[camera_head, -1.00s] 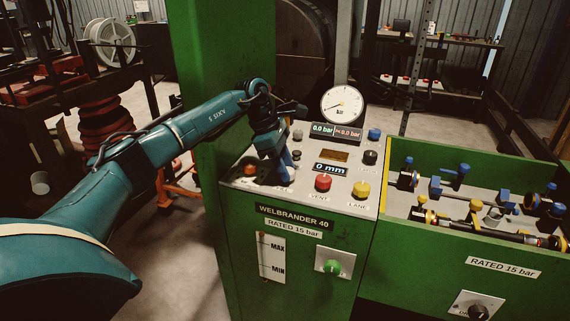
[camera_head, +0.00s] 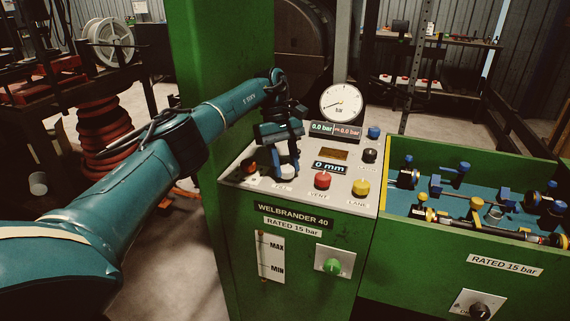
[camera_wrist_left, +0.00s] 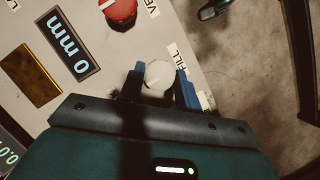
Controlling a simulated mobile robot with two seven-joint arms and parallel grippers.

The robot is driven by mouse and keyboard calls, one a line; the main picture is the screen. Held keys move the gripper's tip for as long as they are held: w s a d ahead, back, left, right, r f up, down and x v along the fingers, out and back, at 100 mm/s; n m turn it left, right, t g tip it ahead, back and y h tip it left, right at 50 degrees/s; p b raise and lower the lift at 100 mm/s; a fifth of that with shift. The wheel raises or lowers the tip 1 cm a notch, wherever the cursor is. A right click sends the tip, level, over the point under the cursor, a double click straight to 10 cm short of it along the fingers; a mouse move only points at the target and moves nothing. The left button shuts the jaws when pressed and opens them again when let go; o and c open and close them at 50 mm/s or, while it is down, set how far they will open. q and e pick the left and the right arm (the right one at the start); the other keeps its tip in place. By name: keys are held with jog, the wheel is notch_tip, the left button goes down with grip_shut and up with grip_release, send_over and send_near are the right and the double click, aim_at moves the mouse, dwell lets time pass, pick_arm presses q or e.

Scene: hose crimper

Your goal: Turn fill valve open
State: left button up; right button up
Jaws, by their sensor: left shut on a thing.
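The fill valve is a pale round knob (camera_wrist_left: 159,75) next to the FILL label on the grey panel in the left wrist view. My left gripper (camera_head: 286,172) reaches down onto the panel from above in the head view. In the left wrist view its blue fingers (camera_wrist_left: 160,87) stand on either side of the knob and are shut on it. My right gripper is not in view.
A red vent knob (camera_head: 322,180) and a yellow knob (camera_head: 361,188) stand to the right of the gripper. A small red-orange knob (camera_head: 249,166) is at its left. A green-walled bin (camera_head: 460,234) with several fittings is at the right.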

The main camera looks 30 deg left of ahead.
pick_arm(q)
jog(key=shift+m, duration=0.5)
jog(key=o, duration=1)
jog(key=shift+r, duration=0.1)
